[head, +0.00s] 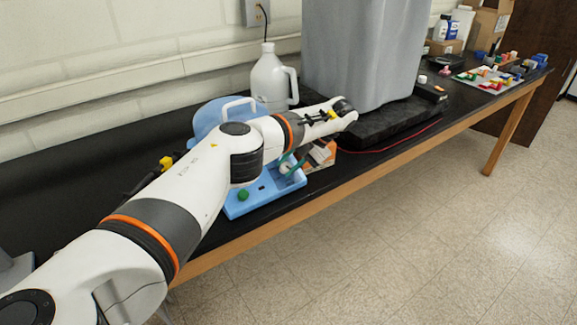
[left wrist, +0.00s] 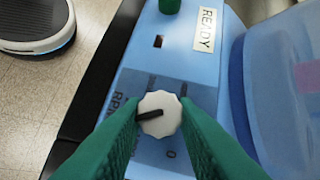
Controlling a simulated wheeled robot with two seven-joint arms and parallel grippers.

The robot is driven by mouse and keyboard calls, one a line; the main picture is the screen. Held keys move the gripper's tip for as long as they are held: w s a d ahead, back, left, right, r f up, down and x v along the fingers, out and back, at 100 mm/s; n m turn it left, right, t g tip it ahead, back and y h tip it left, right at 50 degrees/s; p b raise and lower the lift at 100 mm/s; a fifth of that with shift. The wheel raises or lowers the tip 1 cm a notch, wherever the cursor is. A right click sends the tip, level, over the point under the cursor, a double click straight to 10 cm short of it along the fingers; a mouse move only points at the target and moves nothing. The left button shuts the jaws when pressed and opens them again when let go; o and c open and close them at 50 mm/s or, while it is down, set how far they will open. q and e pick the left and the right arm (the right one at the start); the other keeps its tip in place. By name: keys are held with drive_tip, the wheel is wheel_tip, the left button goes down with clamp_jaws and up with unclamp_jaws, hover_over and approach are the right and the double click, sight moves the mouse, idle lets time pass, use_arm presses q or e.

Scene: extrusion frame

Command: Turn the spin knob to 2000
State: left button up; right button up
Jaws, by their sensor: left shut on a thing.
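The white scalloped spin knob (left wrist: 160,114) sits on the light blue front panel of the machine (left wrist: 157,70). A black pointer mark on the knob points left in the left wrist view, towards the letters RPM. A printed 0 shows below the knob; other scale numbers are hidden or not readable. My left gripper (left wrist: 158,118) is shut on the knob, with a green finger on each side. In the head view the knob (head: 285,169) shows small beside my left gripper (head: 295,161), and my arm covers much of the blue machine (head: 262,192). My right gripper is in neither view.
A green button (left wrist: 169,5) and a READY label (left wrist: 206,30) are on the panel. A white jug (head: 271,80) and a large grey bin (head: 362,50) stand behind on the black table (head: 80,160). A red cable (head: 395,143) lies near the front edge.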

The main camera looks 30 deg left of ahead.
use_arm(q)
drive_tip(key=m+y, duration=0.1)
drive_tip(key=m, duration=0.1)
drive_tip(key=shift+d+m, duration=0.1)
drive_tip(key=shift+m, duration=0.2)
drive_tip(key=shift+m+t+y+p, duration=0.45)
drive_tip(key=shift+m+y, duration=0.45)
drive_tip(key=shift+m, duration=0.3)
drive_tip(key=shift+f+m, duration=0.1)
drive_tip(key=shift+m, duration=0.2)
drive_tip(key=o, duration=1)
drive_tip(key=shift+d, duration=0.1)
